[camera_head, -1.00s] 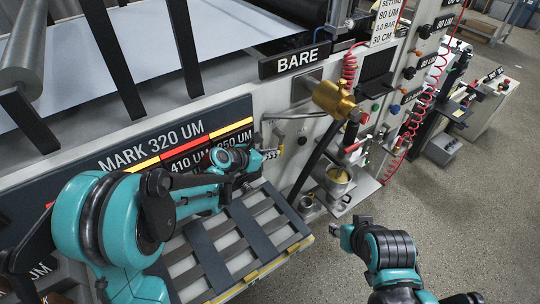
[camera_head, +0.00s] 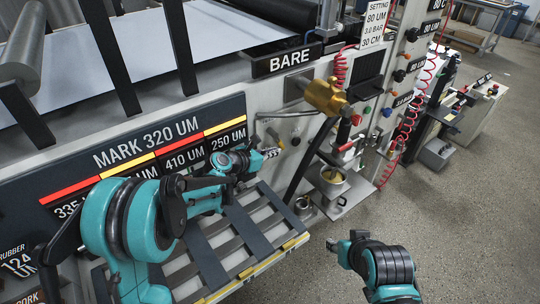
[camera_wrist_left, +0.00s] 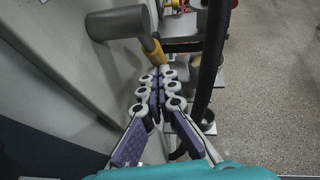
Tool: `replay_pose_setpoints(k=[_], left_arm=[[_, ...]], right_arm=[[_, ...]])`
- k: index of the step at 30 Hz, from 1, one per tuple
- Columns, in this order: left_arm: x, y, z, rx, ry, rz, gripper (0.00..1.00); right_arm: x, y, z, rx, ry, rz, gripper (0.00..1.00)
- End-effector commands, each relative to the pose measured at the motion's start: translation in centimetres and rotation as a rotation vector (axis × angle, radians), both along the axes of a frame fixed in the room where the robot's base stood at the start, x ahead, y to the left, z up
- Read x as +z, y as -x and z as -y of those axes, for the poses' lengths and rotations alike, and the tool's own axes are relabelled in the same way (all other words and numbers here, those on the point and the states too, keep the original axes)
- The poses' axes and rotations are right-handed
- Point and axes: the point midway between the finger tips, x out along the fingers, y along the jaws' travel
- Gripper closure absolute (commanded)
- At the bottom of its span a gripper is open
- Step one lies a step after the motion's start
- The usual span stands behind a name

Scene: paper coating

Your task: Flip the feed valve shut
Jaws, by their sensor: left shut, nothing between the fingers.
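The feed valve appears to be the lever on the machine's front panel below the BARE sign. In the left wrist view the yellow handle (camera_wrist_left: 153,50) slants down from a dark grey cylinder (camera_wrist_left: 116,22). My left gripper (camera_head: 272,153) is shut and empty, low beside the handle. In the left wrist view its fingertips (camera_wrist_left: 162,72) lie just by the handle's free end; I cannot tell if they touch. My right gripper (camera_head: 333,244) is low at the right, away from the panel, its jaws unclear.
A slatted pallet (camera_head: 263,246) lies under my left arm. Open floor (camera_head: 470,220) is at the right.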

Motion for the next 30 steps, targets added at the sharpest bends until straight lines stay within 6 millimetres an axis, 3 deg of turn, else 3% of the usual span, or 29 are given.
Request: replay_pose_setpoints(k=[15,30], left_arm=[[0.4,-1.8,2.7,-0.001,0.000,0.000,1.00],[0.9,-2.7,3.8,-0.002,0.042,0.031,1.00]], right_arm=[[0.2,0.0,0.0,0.000,0.000,0.000,0.60],[-0.2,0.0,0.0,0.000,0.000,0.000,0.60]])
